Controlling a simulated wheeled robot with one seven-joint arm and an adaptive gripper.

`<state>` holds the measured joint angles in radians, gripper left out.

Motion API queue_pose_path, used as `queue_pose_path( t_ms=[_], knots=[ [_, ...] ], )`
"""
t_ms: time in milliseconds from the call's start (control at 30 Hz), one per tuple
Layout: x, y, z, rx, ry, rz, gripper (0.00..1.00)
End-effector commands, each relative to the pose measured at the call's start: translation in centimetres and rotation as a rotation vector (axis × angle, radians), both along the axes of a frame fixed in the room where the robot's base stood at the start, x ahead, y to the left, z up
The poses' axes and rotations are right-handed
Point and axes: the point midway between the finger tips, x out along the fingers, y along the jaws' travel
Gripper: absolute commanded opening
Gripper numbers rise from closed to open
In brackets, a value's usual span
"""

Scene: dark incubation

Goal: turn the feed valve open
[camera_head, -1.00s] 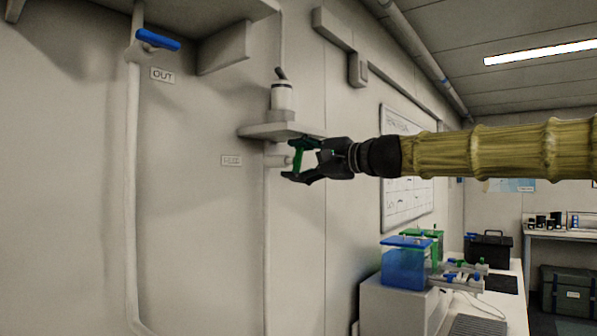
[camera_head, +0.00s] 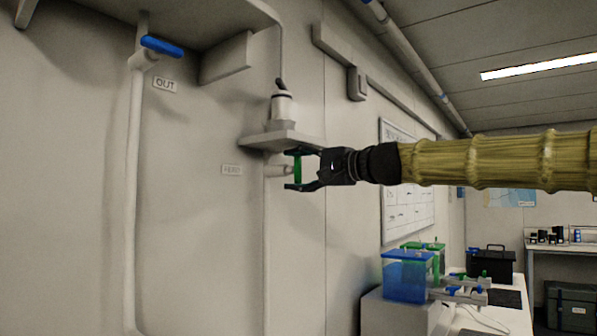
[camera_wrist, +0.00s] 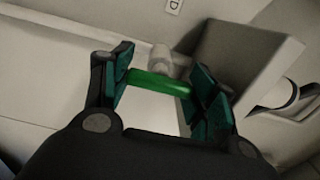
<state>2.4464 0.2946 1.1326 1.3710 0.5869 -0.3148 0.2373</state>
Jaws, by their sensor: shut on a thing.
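The feed valve's green handle (camera_head: 297,169) stands upright on a short pale stub (camera_head: 279,171) at the wall, under a small shelf. My gripper (camera_head: 297,169) reaches in from the right, one finger above and one below the handle. In the wrist view my fingers (camera_wrist: 160,84) sit at both ends of the green handle (camera_wrist: 158,81), shut on it lengthwise. The valve stub (camera_wrist: 160,60) shows behind the handle.
The small shelf (camera_head: 262,139) with a white bottle (camera_head: 282,107) is just above my gripper. A blue-handled valve (camera_head: 161,46) marked OUT is on a pipe at the upper left. A bench with a blue tank (camera_head: 405,280) stands below right. The wall left of the handle is clear.

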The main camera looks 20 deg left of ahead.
Motion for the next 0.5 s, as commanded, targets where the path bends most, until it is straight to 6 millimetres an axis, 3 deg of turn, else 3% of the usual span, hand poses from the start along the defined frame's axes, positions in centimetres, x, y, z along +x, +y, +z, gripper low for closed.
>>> queue_pose_path(
  t_ms=[100,133,233,500],
  knots=[
    [0.05,-0.03,-0.03,0.000,-0.001,-0.001,0.34],
    [0.05,-0.03,-0.03,0.000,-0.001,-0.001,0.62],
    [0.04,-0.03,-0.03,0.000,-0.001,-0.001,0.80],
    [0.02,-0.06,0.11,0.001,0.000,-0.001,0.80]
  ],
)
